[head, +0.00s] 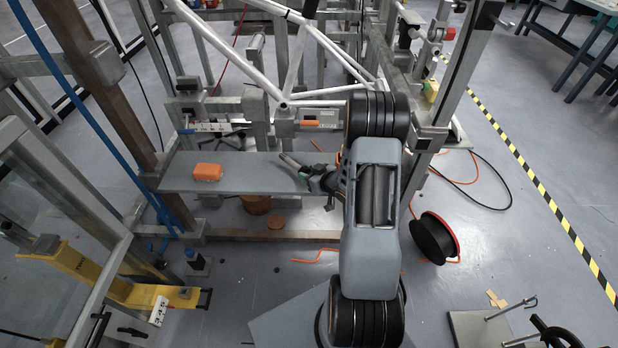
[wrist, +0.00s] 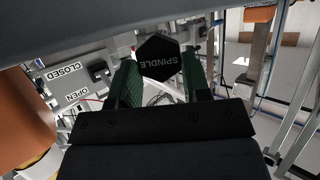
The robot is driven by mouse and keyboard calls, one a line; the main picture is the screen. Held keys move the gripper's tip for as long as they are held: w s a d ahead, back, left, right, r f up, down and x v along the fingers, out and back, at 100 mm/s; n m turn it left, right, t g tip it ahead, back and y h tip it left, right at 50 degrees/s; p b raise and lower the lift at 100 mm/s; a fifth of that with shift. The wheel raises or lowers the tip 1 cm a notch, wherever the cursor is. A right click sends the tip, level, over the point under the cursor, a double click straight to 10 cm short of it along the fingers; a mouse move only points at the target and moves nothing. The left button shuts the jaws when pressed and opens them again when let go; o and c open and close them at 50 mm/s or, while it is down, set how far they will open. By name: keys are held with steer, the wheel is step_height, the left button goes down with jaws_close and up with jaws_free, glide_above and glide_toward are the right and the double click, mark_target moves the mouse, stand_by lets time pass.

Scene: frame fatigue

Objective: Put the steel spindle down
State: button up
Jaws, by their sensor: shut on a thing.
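The steel spindle (wrist: 159,58) shows in the wrist view as a dark hexagonal end face lettered SPINDLE. It sits between the two green fingers of my gripper (wrist: 160,76), which is shut on it. In the head view my gripper (head: 312,176) is at the right part of a grey shelf board (head: 250,172), small and partly covered by my arm. I cannot tell whether the spindle touches the board.
An orange block (head: 207,173) lies on the board's left part; its middle is bare. A white tube frame (head: 283,98) stands behind and above. Steel posts flank the board. A black cable reel (head: 434,238) lies on the floor at right. The wrist view shows OPEN and CLOSED labels (wrist: 64,72).

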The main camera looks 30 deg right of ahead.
steer(key=shift+f, duration=0.4)
steer(key=shift+f, duration=0.15)
steer(key=o, duration=1)
